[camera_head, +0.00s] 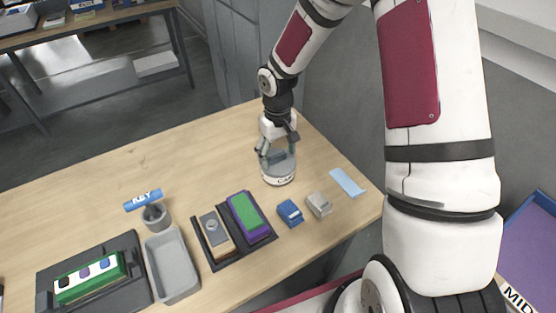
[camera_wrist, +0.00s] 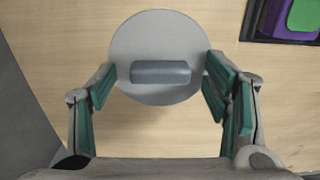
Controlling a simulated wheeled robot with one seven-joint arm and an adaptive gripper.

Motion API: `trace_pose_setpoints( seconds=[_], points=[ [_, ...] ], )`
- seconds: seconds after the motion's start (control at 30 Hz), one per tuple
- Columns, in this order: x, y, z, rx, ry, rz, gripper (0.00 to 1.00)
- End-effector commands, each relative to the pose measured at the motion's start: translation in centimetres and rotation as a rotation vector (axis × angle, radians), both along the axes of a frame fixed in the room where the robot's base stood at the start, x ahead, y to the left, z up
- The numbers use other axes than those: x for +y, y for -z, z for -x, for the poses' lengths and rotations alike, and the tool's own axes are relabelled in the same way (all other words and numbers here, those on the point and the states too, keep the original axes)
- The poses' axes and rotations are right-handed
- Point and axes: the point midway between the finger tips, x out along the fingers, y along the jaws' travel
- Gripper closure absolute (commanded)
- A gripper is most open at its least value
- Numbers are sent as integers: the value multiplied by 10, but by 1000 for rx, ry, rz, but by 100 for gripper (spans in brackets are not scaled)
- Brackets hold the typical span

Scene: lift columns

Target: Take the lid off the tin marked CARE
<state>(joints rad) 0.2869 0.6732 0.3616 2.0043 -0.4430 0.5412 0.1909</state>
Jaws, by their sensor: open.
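The tin marked CARE (camera_head: 279,178) stands upright on the wooden table, with part of its marking showing on its pale side. Its round grey lid (camera_wrist: 160,40) is on top and carries a raised bar handle (camera_wrist: 161,72). My gripper (camera_head: 277,152) is above the tin, pointing down. In the wrist view my gripper (camera_wrist: 162,100) is open, its green-padded fingers to the left and right of the lid's handle. The fingers appear apart from the handle. In the head view the gripper hides part of the lid.
A blue block (camera_head: 290,213), a grey block (camera_head: 319,204) and a light blue strip (camera_head: 348,182) lie to the right. A dark tray (camera_head: 222,263) holds a green-and-purple block (camera_head: 250,216). A grey bin (camera_head: 172,265) stands further left.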

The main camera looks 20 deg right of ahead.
Motion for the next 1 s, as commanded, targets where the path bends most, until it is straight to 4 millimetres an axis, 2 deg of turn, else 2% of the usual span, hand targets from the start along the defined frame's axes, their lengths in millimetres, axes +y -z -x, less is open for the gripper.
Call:
trace_pose_setpoints(
  seconds=[0.27,0.4,0.5,0.83,1.0],
  points=[
    [0,2,0,-1,0,0,32],
    [0,2,0,-1,0,0,64],
    [0,2,0,-1,0,0,81],
    [0,1,-1,-2,0,0,82],
    [0,-8,-1,-3,0,-1,82]
  ],
)
